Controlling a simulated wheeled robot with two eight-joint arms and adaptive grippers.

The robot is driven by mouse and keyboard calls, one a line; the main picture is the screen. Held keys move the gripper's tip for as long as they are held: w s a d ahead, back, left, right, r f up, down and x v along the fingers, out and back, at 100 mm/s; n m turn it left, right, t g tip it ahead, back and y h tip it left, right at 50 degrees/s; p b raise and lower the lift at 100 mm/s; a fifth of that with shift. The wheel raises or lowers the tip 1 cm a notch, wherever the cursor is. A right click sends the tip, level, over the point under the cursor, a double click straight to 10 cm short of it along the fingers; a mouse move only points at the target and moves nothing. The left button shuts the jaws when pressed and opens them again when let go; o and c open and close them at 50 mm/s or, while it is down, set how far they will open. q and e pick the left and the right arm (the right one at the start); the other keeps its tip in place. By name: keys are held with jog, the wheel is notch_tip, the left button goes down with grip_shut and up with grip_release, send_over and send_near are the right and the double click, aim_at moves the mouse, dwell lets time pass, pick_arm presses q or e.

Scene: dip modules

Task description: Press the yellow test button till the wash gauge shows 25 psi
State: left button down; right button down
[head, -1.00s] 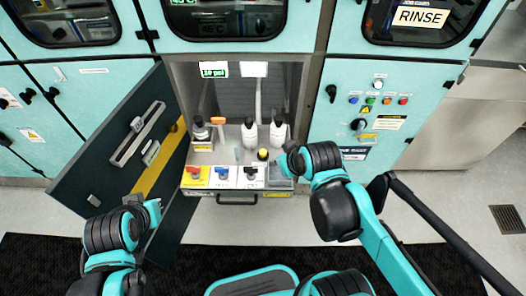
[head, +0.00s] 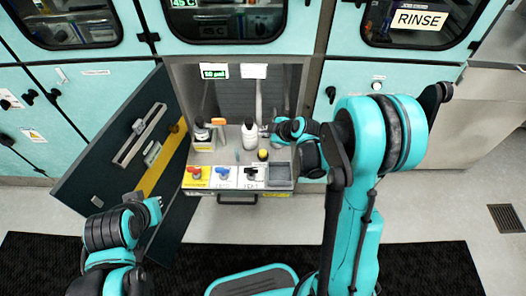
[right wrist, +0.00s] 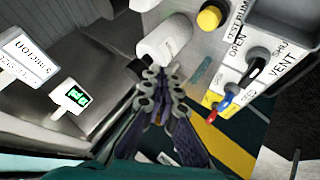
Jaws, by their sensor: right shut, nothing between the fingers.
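The yellow test button (head: 263,154) stands on the shelf of the open cabinet; it also shows at the top of the right wrist view (right wrist: 209,17). The gauge display (head: 214,71) has green digits ending in psi, too small to read surely; a green display also shows in the right wrist view (right wrist: 75,98). My right gripper (head: 268,130) is shut and empty, above and behind the button, beside a white bottle (head: 249,134). Its fingers (right wrist: 152,85) are apart from the button. My left gripper (head: 154,208) is at lower left, away from the cabinet; its jaw state is unclear.
Red (head: 194,171), blue (head: 223,172) and black (head: 251,171) valve handles line the shelf front, beside a grey tray (head: 280,174). Another bottle (head: 202,133) stands at left. The open dark door (head: 115,165) bounds the left side. My right arm covers much of the right panel.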

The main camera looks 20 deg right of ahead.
aim_at(264, 153)
jog(key=shift+w+f, duration=0.2)
jog(key=shift+f, duration=0.15)
jog(key=shift+f, duration=0.15)
notch_tip(264, 153, down, 9)
jog(key=b, duration=0.6)
jog(key=shift+r+b, duration=0.2)
jog(key=shift+b, duration=0.2)
dwell(0.9)
jog(key=shift+f, duration=0.4)
